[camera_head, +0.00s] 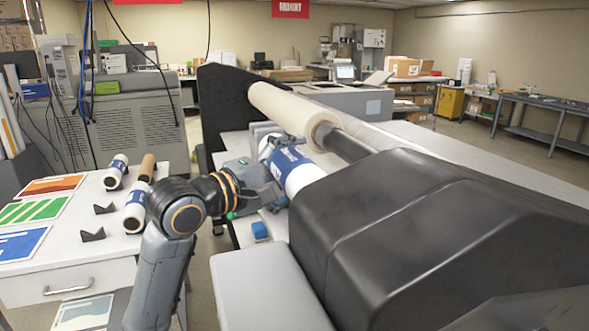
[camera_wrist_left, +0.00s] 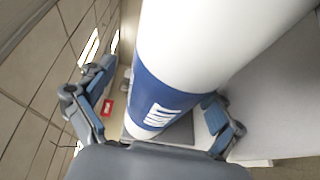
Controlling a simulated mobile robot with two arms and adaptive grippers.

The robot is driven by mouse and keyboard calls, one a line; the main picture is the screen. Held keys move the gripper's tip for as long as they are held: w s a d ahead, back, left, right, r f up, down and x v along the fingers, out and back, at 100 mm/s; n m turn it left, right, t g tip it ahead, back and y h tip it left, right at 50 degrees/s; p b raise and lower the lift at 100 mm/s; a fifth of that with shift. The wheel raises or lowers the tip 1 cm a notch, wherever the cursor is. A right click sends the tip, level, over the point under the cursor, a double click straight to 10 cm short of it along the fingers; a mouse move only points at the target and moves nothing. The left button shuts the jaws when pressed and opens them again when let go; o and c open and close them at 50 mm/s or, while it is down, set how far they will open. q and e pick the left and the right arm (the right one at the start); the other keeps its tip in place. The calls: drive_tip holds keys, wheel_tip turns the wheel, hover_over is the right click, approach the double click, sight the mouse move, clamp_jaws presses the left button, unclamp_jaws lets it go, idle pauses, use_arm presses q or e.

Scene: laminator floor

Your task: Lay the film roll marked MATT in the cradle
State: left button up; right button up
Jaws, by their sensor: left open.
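A white film roll with a blue band (camera_head: 290,168) is at the near side of the laminator (camera_head: 400,220), below the large cream roll. My left gripper (camera_head: 258,172) is at this roll. In the left wrist view the roll (camera_wrist_left: 190,50) passes between the open fingers of my left gripper (camera_wrist_left: 158,88), and its blue band has white lettering too unclear to read. The cradle cannot be made out, and I cannot tell what bears the roll's underside. Two more blue-banded white rolls (camera_head: 117,172) (camera_head: 136,208) lie on the left table. My right gripper is not in view.
The white left table (camera_head: 70,266) also holds a brown roll end (camera_head: 147,166), small black V-shaped stands (camera_head: 93,235) and coloured sheets (camera_head: 40,212). A small blue object (camera_head: 260,231) sits beside the laminator.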

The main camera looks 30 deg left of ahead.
use_arm(q)
drive_tip(key=v, duration=0.7)
drive_tip(key=shift+s+a, duration=0.1)
drive_tip(key=shift+s, duration=0.15)
idle(0.4)
